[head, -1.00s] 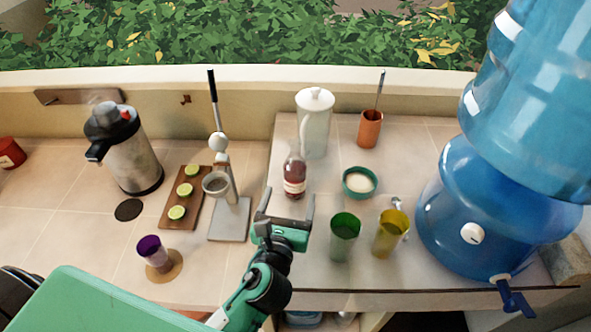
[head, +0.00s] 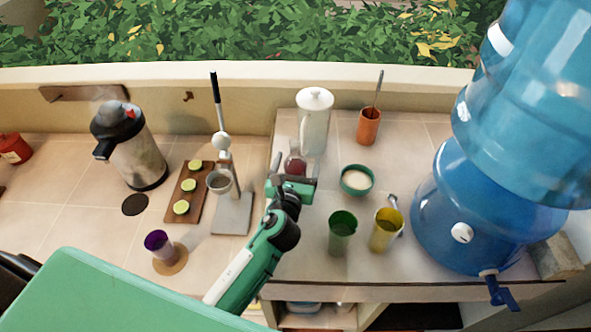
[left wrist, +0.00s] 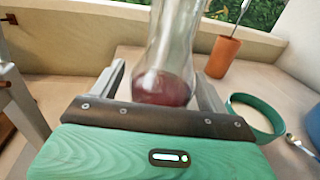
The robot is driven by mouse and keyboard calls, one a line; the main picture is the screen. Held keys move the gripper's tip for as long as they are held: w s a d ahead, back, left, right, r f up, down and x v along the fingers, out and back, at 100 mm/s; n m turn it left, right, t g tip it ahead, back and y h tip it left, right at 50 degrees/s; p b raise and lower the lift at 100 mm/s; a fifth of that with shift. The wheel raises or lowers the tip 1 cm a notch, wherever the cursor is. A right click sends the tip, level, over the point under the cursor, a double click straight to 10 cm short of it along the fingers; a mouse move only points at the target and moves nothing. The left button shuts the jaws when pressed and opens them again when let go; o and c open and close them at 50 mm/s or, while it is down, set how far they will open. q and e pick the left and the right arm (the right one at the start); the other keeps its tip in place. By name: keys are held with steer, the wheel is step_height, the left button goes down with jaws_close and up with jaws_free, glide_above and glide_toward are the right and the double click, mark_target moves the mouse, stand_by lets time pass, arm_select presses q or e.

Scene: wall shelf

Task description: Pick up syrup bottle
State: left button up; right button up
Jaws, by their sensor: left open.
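The syrup bottle (head: 295,165) is clear glass with dark red syrup in its lower part. It stands upright on the counter in front of the white pitcher, and its lower part is hidden by my gripper in the head view. My left gripper (head: 292,182) is open, with its fingers reaching toward the bottle. In the left wrist view, the bottle (left wrist: 165,88) stands between the two open fingers (left wrist: 160,85), with visible room on the right side. Whether a finger touches it I cannot tell. My right gripper is not in view.
A white pitcher (head: 314,122) stands right behind the bottle. A green bowl (head: 357,189), a green cup (head: 342,240) and a yellow cup (head: 386,237) stand to the right. A lime press (head: 232,213) is to the left. A terracotta cup (head: 368,127) is at the back.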

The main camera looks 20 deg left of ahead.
arm_select(q)
steer(key=shift+s, duration=0.1)
steer(key=shift+c, duration=0.7)
steer(key=c, duration=1.3)
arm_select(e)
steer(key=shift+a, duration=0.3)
arm_select(q)
steer(key=shift+o, duration=0.2)
steer(key=shift+r, duration=0.2)
